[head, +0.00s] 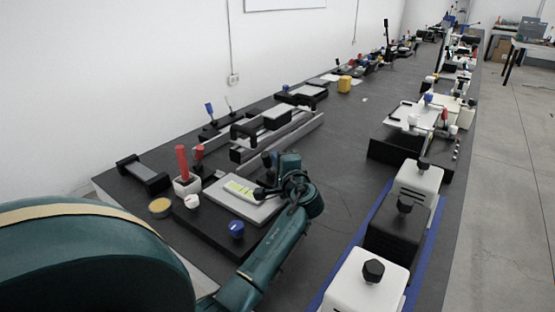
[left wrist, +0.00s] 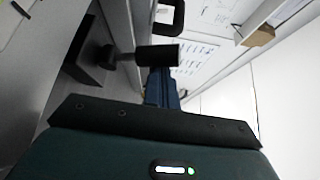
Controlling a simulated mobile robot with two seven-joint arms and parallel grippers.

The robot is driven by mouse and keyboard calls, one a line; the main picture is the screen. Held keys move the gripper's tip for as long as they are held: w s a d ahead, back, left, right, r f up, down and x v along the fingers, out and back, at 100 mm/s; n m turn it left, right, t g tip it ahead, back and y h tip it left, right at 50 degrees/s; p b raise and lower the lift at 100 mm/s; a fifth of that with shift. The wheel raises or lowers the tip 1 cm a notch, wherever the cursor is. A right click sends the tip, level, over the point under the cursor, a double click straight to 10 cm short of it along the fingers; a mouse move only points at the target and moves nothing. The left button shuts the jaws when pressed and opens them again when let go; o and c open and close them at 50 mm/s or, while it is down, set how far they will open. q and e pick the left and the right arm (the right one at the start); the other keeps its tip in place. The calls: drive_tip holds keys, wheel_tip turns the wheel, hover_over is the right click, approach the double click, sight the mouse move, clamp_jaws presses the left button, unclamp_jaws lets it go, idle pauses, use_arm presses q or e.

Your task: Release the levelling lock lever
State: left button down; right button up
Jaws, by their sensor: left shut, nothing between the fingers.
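My left gripper (head: 262,191) is shut and empty, above the right side of a pale plate (head: 222,203) with a yellow-green label. In the left wrist view its narrow blue-grey fingers (left wrist: 162,88) point away from the camera. A black cylindrical handle (left wrist: 153,54) lies across the view just beyond the fingertips. It seems to be the lever, joined at its left to a darker mount. I cannot tell whether the fingers touch it. In the head view a dark upright part (head: 268,159) stands just behind the gripper; I cannot tell if it is the same handle. My right gripper is out of view.
A dark panel holds a red-handled lever (head: 182,162), a white knob (head: 192,201) and a blue knob (head: 237,229). Rails (head: 270,135) lie behind. White and black boxes with knobs (head: 418,178) line the right edge. The table between is largely clear.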

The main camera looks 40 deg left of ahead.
use_arm(q)
drive_tip(key=shift+s+f, duration=0.1)
idle(0.4)
drive_tip(key=v, duration=0.7)
drive_tip(key=shift+s+d, duration=0.1)
drive_tip(key=shift+d, duration=0.15)
